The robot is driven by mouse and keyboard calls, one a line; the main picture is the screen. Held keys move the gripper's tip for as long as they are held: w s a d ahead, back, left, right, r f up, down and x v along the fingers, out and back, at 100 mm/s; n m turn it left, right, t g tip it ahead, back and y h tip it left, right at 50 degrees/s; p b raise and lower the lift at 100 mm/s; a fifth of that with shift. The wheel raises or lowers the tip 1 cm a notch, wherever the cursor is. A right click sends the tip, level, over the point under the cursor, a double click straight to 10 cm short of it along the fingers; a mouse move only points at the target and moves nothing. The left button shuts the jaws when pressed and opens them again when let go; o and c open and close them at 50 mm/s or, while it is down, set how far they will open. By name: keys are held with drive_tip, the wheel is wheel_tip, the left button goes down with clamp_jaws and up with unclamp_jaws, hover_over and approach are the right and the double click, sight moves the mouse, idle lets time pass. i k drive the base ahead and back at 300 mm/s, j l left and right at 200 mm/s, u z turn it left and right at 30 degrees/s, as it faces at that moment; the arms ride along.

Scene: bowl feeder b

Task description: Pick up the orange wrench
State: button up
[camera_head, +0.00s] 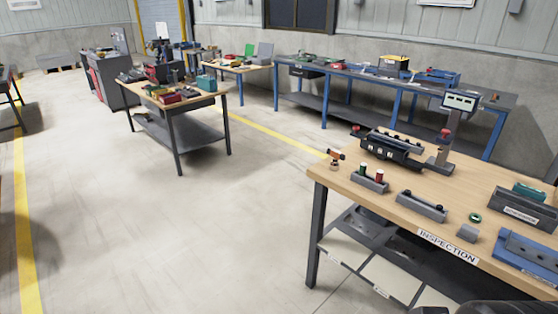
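I cannot make out a wrench shape that is clearly orange. A small orange and dark item (336,155) stands at the far left corner of the inspection table (400,195), too small to name. Small tools and boxes, among them a red box (170,98), crowd the wooden workbench (156,103) at the middle left, and a wrench among them cannot be told apart. My gripper is not in view. A dark rounded shape at the bottom right edge may be part of my arm.
The inspection table carries grey holders, a black fixture (390,152), a green ring (475,217) and a blue tray (528,254). A long blue-legged bench (350,78) lines the back wall. Open concrete floor (130,230) lies left of the inspection table.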

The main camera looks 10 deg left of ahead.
sight(334, 166)
drive_tip(key=z, duration=2.3)
drive_tip(key=u, duration=2.3)
drive_tip(key=i+j, duration=0.15)
drive_tip(key=i, duration=0.35)
drive_tip(key=i+j+z, duration=0.1)
drive_tip(key=i, duration=0.4)
drive_tip(key=i+j, duration=0.25)
drive_tip(key=i, duration=0.2)
drive_tip(key=i+j, duration=0.2)
drive_tip(key=i, duration=0.3)
drive_tip(key=i+j+z, duration=0.1)
drive_tip(key=i, duration=0.4)
drive_tip(key=j, duration=0.1)
